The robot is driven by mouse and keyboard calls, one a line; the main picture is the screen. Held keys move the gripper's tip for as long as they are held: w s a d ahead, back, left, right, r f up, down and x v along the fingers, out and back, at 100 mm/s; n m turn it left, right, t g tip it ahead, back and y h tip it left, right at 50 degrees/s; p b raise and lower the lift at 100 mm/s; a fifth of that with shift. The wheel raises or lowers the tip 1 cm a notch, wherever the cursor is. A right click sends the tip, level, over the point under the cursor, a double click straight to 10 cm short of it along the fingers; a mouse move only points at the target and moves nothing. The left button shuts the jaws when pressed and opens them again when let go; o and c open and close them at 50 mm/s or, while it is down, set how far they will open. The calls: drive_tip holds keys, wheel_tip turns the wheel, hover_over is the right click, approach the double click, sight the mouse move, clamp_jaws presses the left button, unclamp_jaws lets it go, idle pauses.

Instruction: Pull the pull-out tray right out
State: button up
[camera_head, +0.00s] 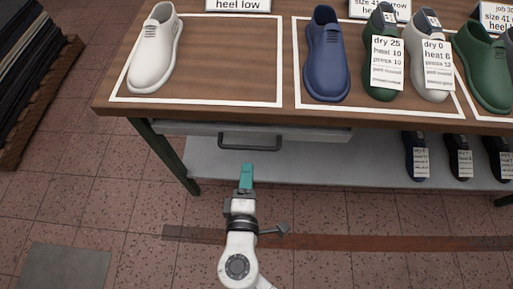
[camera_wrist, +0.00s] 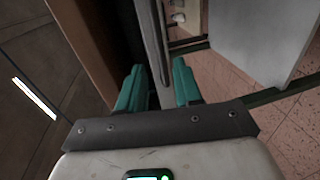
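The pull-out tray (camera_head: 197,129) has a pale grey front under the wooden table top, with a dark bar handle (camera_head: 250,148) on it. It looks pushed in under the table. My gripper (camera_head: 246,168) has teal fingers and is just in front of and below the handle in the head view; whether it touches cannot be told. In the wrist view my gripper (camera_wrist: 157,88) shows its two fingers apart, with a grey strip (camera_wrist: 153,40), seemingly the tray front, ahead of the gap between them. Nothing is visibly gripped.
The table top (camera_head: 290,118) carries a white shoe (camera_head: 154,50), a blue shoe (camera_head: 327,55) and several others with tags. A grey lower shelf (camera_head: 300,168) holds dark shoes at the right. Dark sheets (camera_head: 30,50) are stacked at the left.

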sight(250, 147)
drive_tip(key=x, duration=0.9)
drive_tip(key=shift+w+d, duration=0.1)
drive_tip(key=shift+w, duration=0.25)
drive_tip(key=shift+c, duration=0.4)
clamp_jaws()
